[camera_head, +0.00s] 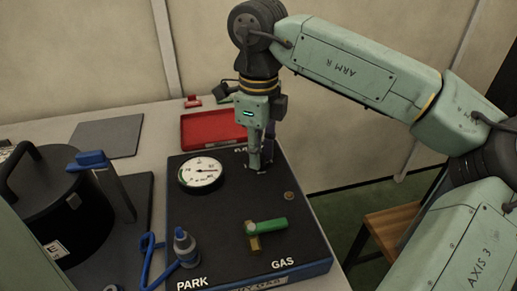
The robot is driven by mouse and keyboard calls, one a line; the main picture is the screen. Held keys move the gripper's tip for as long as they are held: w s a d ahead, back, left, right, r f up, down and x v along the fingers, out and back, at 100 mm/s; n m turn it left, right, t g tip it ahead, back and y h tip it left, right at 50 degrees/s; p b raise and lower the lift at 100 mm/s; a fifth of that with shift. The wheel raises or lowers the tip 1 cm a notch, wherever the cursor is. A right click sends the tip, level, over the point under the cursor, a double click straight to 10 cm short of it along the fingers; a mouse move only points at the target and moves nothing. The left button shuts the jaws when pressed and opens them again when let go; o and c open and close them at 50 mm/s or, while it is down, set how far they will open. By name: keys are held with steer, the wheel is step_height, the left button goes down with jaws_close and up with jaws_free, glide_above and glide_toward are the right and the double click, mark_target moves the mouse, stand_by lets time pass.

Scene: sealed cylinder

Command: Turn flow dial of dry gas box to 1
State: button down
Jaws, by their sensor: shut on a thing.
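The dry gas box (212,234) is a dark flat panel with a blue front edge, standing on the table. It carries a round white gauge (200,174), a green-handled valve (267,227) with a brass body near the GAS label, and a small brass fitting (290,196). My gripper (258,166) points straight down at the back of the panel, its fingers shut on the flow dial there. The dial is almost wholly hidden by the fingers, so its setting cannot be read. The lettering behind it is partly covered.
A red tray (213,130) lies behind the box. A dark cylinder vessel (62,200) with a handle and a blue-topped lever (90,160) stand at the left. A blue-grey nozzle (185,246) sits at the PARK label with a blue hose. A grey mat (108,136) lies at the back left.

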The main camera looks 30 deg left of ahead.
steer(key=n, duration=0.4)
steer(key=shift+n, duration=0.3)
steer(key=n, duration=0.4)
steer(key=shift+n, duration=0.4)
steer(key=shift+w, duration=0.1)
steer(key=c, duration=1.4)
jaws_free()
steer(key=shift+o, duration=0.2)
step_height(320, 180, up, 12)
